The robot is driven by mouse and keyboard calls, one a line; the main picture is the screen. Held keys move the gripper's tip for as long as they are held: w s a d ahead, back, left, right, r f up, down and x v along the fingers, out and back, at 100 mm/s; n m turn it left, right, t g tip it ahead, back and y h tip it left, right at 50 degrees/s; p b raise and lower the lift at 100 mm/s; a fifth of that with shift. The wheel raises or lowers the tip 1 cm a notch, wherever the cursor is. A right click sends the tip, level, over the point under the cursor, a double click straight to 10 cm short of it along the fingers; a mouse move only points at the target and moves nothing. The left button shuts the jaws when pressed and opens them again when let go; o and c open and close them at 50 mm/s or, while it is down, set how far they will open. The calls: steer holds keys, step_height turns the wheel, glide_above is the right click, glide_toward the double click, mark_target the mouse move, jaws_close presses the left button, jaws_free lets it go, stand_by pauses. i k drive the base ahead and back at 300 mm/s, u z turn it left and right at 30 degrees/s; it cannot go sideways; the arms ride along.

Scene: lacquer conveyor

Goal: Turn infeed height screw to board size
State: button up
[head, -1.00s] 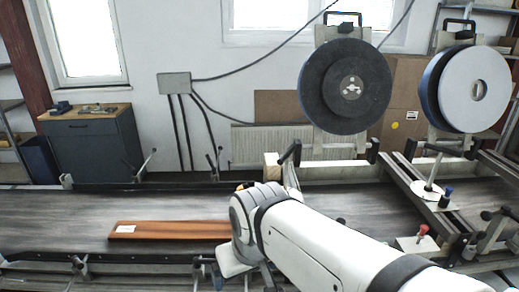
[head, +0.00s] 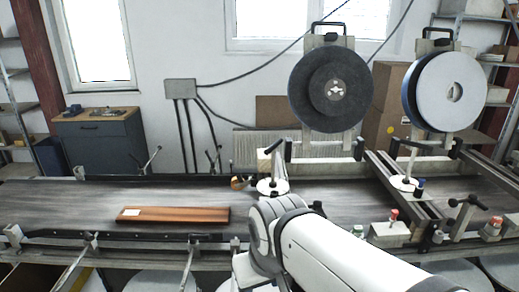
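A reddish-brown board (head: 185,216) with a white label lies flat on the grey belt (head: 60,206), left of the machine. A white disc (head: 272,187) on an upright post stands over the belt below the dark wheel. I cannot tell which part is the infeed height screw, and no scale is readable. My white arm reaches in from the lower right. Its rounded wrist is in front of the near rail, and my gripper's fingers do not show.
A large dark wheel (head: 311,92) and a blue-and-white wheel (head: 448,93) stand above the belt. Red-topped knobs (head: 393,216) and clamp handles stick up at the right. The near rail (head: 130,236) has several clamps. The belt left of the board is clear.

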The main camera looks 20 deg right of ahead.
mark_target(272, 184)
steer(key=z, duration=2.05)
steer(key=k, duration=1.4)
steer(key=u, duration=1)
steer(key=i, duration=1.5)
